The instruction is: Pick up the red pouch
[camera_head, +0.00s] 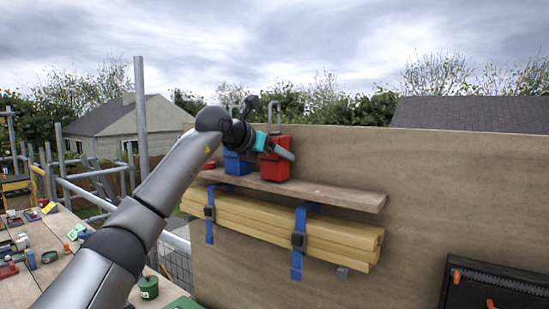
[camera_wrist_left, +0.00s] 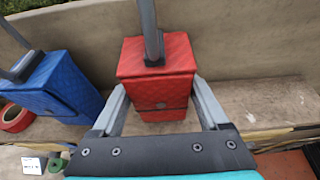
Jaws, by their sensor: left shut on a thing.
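The red pouch (camera_head: 276,168) stands upright on a wooden shelf (camera_head: 330,193) fixed to a board wall. In the left wrist view the red pouch (camera_wrist_left: 157,75) sits between the two fingers, with a grey hook at its top. My left gripper (camera_head: 284,149) reaches it from the left in the head view. In the left wrist view my left gripper (camera_wrist_left: 160,98) is shut on the sides of the pouch. The pouch appears still at shelf level; whether its base touches the shelf is unclear. My right gripper is in neither view.
A blue pouch (camera_head: 237,163) stands just left of the red one, with a red tape roll (camera_wrist_left: 15,117) beside it. Strapped yellow timbers (camera_head: 270,225) hang below the shelf. A cluttered table (camera_head: 60,276) is at the left. The shelf's right part is clear.

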